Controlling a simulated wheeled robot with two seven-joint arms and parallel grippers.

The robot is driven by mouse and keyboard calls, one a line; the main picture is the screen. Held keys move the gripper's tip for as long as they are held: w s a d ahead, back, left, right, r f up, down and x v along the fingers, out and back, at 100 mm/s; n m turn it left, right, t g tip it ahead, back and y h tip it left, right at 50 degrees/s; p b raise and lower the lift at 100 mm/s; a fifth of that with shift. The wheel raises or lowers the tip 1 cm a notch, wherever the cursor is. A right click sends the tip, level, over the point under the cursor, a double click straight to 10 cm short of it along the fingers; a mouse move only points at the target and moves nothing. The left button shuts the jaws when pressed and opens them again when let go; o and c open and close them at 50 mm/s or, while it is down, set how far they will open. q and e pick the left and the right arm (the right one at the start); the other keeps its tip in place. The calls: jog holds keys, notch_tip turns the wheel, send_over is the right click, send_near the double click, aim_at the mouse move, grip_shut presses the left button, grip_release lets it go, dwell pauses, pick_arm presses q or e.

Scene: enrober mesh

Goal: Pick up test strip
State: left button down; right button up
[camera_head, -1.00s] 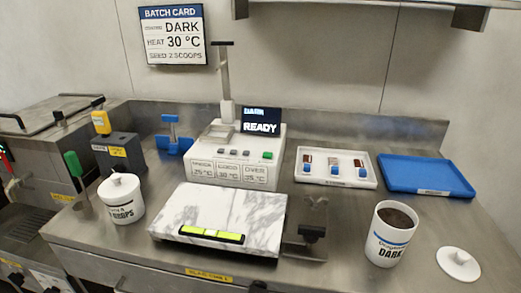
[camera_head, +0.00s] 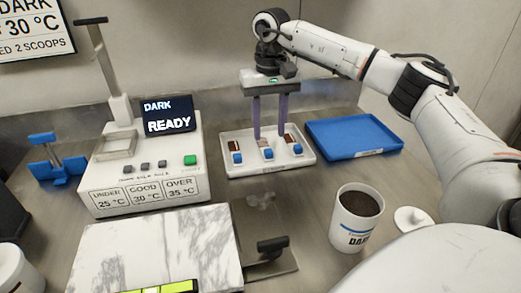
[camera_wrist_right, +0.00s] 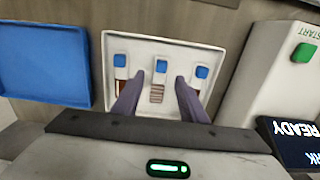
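A white tray (camera_head: 238,170) holds three test strips with blue ends. The middle strip (camera_head: 267,154) lies between a left strip (camera_head: 237,157) and a right strip (camera_head: 297,149). My right gripper (camera_head: 270,136) points down over the tray, its two long purple-grey fingers apart and empty. In the right wrist view the fingertips (camera_wrist_right: 160,79) stand on either side of the middle strip (camera_wrist_right: 157,92), whose blue end (camera_wrist_right: 161,66) shows between them. I cannot tell how far above the tray the tips are. My left gripper is not in view.
A blue tray (camera_head: 352,138) is right of the white tray. A tempering device (camera_head: 150,165) with a screen reading DARK READY (camera_head: 168,116) stands left. A cup of dark contents (camera_head: 355,225) and a white lid (camera_head: 413,219) are in front. A marble slab (camera_head: 150,245) lies front left.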

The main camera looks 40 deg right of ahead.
aim_at(268, 149)
notch_tip(268, 149, down, 6)
jog(key=shift+w+r, duration=0.1)
jog(key=shift+c, duration=0.4)
grip_shut()
jog(key=shift+r, duration=0.1)
